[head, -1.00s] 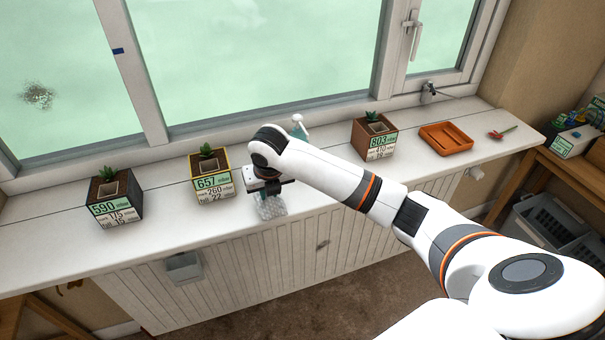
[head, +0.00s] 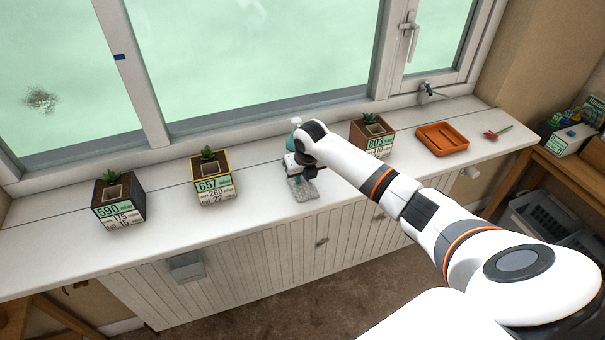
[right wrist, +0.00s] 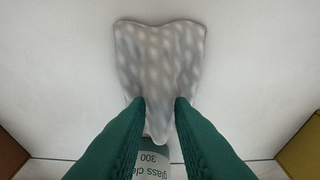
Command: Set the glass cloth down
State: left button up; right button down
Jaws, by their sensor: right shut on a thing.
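The glass cloth (head: 302,190) is a grey, mottled cloth near the front edge of the white windowsill (head: 255,205). My right gripper (head: 305,171) is shut on it, low over the sill. In the right wrist view the cloth (right wrist: 160,60) spreads out from between the green fingertips (right wrist: 160,103). I cannot tell whether all of it touches the sill. A glass cleaner bottle (head: 295,142) with a white top stands just behind the gripper, partly hidden; its label (right wrist: 155,163) shows in the right wrist view. My left gripper is out of view.
Planters marked 590 (head: 121,212) and 657 (head: 216,189) stand to the left, and one marked 803 (head: 379,148) to the right. Farther right are an orange tray (head: 442,152) and a small red item (head: 492,134). The sill is clear between planter 657 and the cloth.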

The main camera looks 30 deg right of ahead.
jog(key=c, duration=1.3)
grip_release()
jog(key=shift+o, duration=0.2)
jog(key=b+v, duration=0.1)
jog(key=v, duration=1.1)
